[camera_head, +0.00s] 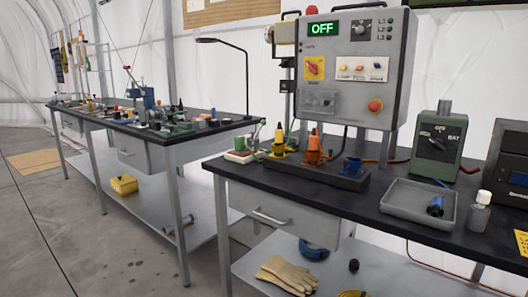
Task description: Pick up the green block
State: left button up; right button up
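No plain green block stands out clearly. A larger dark green box (437,146) with a dial and the label BAT stands upright at the bench's right. Neither of my grippers is in view.
The near workbench (340,203) carries yellow, orange and blue connectors, a grey tray (418,202), a small bottle (480,211) and a control panel (352,65) reading OFF. A cluttered second bench (190,138) stands left. Open floor (80,220) lies at the left.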

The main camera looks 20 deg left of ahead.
aim_at(240, 140)
jog(key=z, duration=1.1)
jog(key=j+z, duration=0.4)
jog(key=k+j+z, duration=0.2)
jog(key=j+z, duration=0.25)
jog(key=k+j+z, duration=0.15)
jog(key=z, duration=0.25)
jog(key=k+j+z, duration=0.2)
jog(key=z, duration=0.2)
jog(key=k+j+z, duration=0.25)
jog(key=z, duration=0.2)
jog(key=k+j+z, duration=0.3)
jog(key=k, duration=0.2)
jog(key=k+z, duration=0.3)
jog(key=k, duration=0.25)
jog(key=k+j+u, duration=0.1)
jog(key=k+u, duration=0.15)
jog(key=k, duration=0.85)
